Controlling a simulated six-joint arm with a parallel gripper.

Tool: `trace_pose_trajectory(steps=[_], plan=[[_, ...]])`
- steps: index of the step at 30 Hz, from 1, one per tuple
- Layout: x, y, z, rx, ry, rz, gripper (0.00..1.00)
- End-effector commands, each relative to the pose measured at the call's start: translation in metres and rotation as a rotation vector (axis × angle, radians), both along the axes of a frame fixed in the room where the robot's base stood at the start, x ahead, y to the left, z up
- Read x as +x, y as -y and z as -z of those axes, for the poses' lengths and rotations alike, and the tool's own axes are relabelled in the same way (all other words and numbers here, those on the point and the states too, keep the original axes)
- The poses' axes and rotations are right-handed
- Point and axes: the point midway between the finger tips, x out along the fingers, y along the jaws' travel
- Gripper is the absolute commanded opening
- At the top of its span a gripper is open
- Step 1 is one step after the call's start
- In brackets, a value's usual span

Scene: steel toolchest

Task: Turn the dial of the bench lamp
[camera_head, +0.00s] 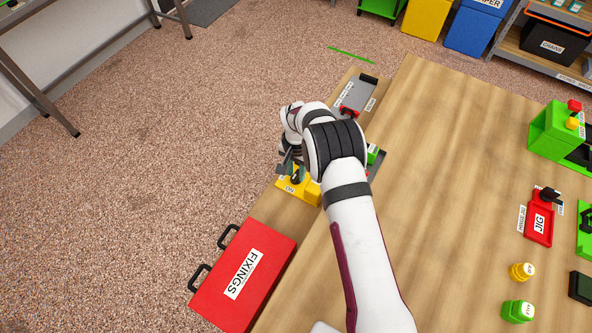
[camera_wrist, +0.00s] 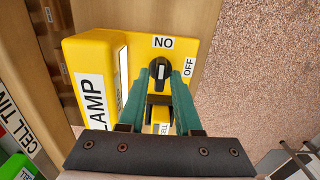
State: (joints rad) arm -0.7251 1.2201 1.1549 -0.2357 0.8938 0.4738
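The yellow bench lamp (camera_wrist: 90,60) with a LAMP label fills the left and middle of the wrist view. In the head view its yellow base (camera_head: 311,193) shows partly behind my arm. Its round black dial (camera_wrist: 160,70) has a white mark and sits near a label reading NO and an OFF label. My gripper (camera_wrist: 164,78) is open, with its two teal fingers pointing at the dial. The fingertips appear on either side of the dial's lower part; I cannot tell whether they touch it. In the head view my gripper (camera_head: 293,172) is over the lamp base.
A red FIXINGS box (camera_head: 240,280) with black handles lies near the bench's left edge. A grey tray (camera_head: 357,95) lies beyond my arm. A red jig (camera_head: 538,222) and yellow and green pieces stand at the right. The middle of the wooden bench (camera_head: 440,170) is clear.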

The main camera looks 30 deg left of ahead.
Motion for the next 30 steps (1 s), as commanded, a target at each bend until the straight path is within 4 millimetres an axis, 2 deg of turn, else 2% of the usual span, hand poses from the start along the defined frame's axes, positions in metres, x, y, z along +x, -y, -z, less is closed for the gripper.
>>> trace_pose_trajectory(steps=[2, 10, 13, 17, 24, 27, 30], plan=[[0.000, 0.000, 0.000, 0.000, 0.000, 0.000, 0.46], [0.000, 0.000, -0.001, 0.001, 0.000, 0.001, 0.46], [0.001, -0.001, -0.011, 0.002, 0.003, 0.001, 0.46], [0.001, -0.001, -0.044, 0.003, 0.004, 0.000, 0.46], [0.001, -0.001, -0.119, 0.004, 0.003, 0.002, 0.46], [0.001, -0.001, -0.140, 0.002, 0.003, 0.001, 0.46], [0.000, 0.000, -0.153, 0.001, 0.001, 0.002, 0.46]])
